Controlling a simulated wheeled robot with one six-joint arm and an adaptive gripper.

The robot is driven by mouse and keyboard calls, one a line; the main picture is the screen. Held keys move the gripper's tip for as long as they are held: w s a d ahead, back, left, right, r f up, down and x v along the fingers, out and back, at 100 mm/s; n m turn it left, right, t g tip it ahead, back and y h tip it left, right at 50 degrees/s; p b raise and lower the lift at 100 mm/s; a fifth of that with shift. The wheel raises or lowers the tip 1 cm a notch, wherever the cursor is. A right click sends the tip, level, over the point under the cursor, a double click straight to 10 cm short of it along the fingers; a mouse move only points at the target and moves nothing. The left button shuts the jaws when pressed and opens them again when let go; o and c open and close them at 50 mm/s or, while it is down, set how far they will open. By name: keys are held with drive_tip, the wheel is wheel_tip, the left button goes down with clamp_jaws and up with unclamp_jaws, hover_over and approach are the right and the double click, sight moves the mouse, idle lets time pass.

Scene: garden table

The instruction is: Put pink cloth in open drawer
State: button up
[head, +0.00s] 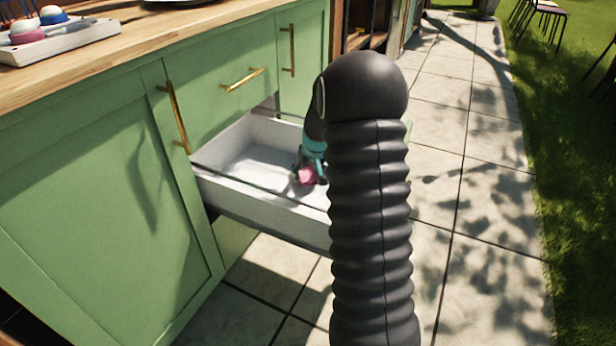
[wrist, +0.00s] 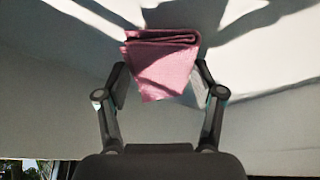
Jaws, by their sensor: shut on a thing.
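The pink cloth (wrist: 160,68) is folded and held between the two fingers of my gripper (wrist: 160,80) in the wrist view. In the head view the pink cloth (head: 307,177) shows small below my gripper (head: 308,172), over the open drawer (head: 240,147). The drawer is white inside and pulled out of the green cabinet. In the wrist view the drawer's pale inside (wrist: 270,60) lies beyond the cloth. I cannot tell whether the cloth touches the drawer floor. My arm hides the drawer's right part in the head view.
The green cabinet (head: 95,200) has brass handles and a wooden top (head: 140,45). A white tray (head: 62,42) with colored items stands on the top at the far left. The paved floor (head: 450,200) to the right is clear, with grass beyond it.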

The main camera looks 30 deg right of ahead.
drive_tip(key=shift+f, duration=0.7)
drive_tip(key=shift+f, duration=0.1)
drive_tip(key=shift+f, duration=0.15)
drive_tip(key=o, duration=0.8)
